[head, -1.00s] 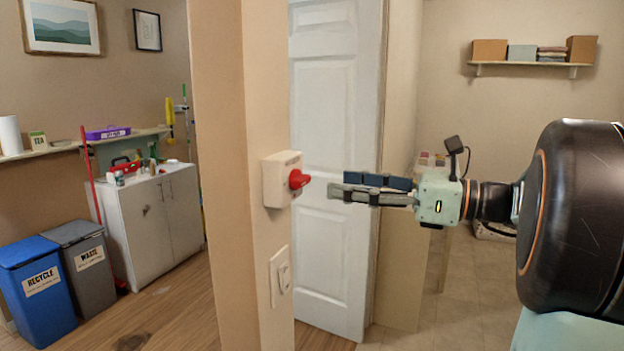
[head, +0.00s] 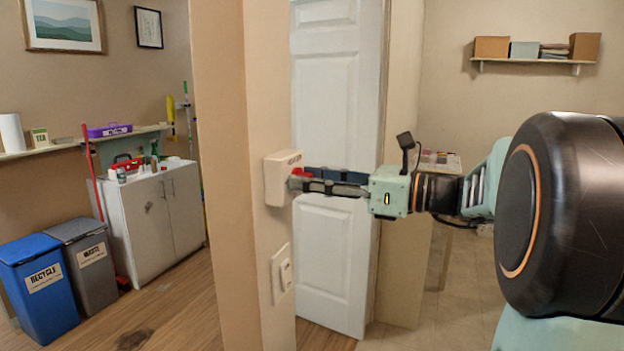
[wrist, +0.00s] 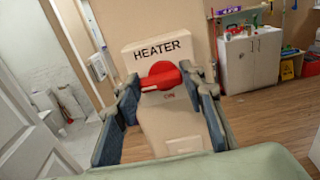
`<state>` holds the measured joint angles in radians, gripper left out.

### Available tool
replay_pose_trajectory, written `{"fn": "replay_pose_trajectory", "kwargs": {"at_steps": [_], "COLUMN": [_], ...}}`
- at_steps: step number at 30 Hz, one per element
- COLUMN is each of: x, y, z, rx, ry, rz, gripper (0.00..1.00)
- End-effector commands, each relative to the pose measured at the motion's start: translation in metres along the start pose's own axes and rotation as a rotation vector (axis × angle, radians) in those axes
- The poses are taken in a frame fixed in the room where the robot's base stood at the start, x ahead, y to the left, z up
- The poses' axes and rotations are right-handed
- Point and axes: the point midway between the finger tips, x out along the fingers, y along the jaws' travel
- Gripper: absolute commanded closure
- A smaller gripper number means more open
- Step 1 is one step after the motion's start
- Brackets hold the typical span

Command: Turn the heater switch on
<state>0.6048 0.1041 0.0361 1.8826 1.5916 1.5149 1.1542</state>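The heater switch is a white box (head: 279,178) on the wall edge with a red knob (head: 301,173). In the wrist view the box reads HEATER (wrist: 162,49), and the red knob (wrist: 160,76) lies roughly crosswise with small red lettering below it, too small to read surely. My gripper (head: 297,181) is at the knob and partly hides it in the head view. In the wrist view its two fingers stand apart, one on each side of the knob. I cannot tell whether either finger touches it.
A white wall plate (head: 282,273) sits below the heater box. A white panelled door (head: 334,150) stands behind my gripper. A cabinet (head: 157,225), a blue recycle bin (head: 40,290) and a grey waste bin (head: 85,265) are at the left. A wall shelf (head: 530,61) holds boxes at the right.

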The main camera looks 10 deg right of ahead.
Motion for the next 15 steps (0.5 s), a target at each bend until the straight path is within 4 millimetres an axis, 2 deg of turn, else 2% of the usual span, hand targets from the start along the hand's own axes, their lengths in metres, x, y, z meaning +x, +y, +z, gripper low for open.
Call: {"fn": "replay_pose_trajectory", "kwargs": {"at_steps": [1,6,15], "x": [-0.0001,-0.0001,0.0], "y": [0.0,0.0,0.0003], "z": [0.0,0.0,-0.0016], "rx": [0.0,0.0,-0.043], "ry": [0.0,0.0,0.0], "rz": [0.0,0.0,0.001], "gripper": [0.7,0.87,0.87]}}
